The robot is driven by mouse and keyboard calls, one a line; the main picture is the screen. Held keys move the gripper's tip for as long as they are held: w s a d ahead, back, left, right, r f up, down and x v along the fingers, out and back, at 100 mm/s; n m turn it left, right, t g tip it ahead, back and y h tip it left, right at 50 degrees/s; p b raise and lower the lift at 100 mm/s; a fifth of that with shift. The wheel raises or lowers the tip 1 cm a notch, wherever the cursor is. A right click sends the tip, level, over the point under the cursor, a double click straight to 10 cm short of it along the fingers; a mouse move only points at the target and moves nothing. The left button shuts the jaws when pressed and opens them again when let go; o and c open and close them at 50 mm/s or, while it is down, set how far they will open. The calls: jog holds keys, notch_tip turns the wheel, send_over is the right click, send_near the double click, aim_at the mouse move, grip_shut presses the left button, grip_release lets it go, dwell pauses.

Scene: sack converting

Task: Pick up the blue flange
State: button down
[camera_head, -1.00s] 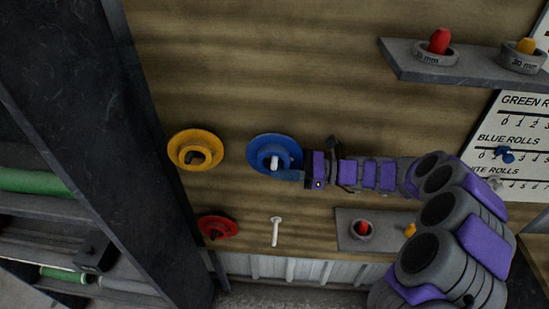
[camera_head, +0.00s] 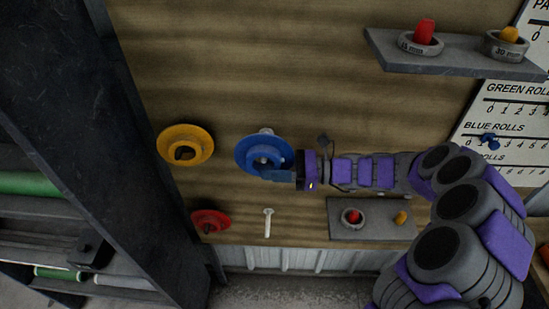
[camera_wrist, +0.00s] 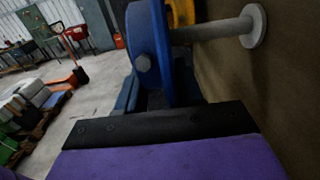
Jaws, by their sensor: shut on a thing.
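The blue flange (camera_head: 250,157) is a round disc with a hub, in front of the wooden board in the head view. My gripper (camera_head: 284,175) is shut on its lower right part. In the wrist view the flange (camera_wrist: 148,52) stands edge-on right beyond my gripper (camera_wrist: 165,105). A pale peg (camera_wrist: 215,28) with a round end cap sticks out from the board beside it. In the head view the peg's end (camera_head: 265,131) shows just above the flange.
A yellow flange (camera_head: 199,136) and a red flange (camera_head: 219,219) hang on the board, near an empty white peg (camera_head: 268,222). Grey shelves (camera_head: 450,62) (camera_head: 342,228) hold rings with red and yellow pieces. A dark post (camera_head: 120,150) stands left.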

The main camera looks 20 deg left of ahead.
jog(key=s+d+p, duration=0.1)
jog(key=s+d, duration=0.2)
jog(key=s, duration=1)
jog(key=shift+s, duration=0.2)
jog(key=shift+r, duration=0.1)
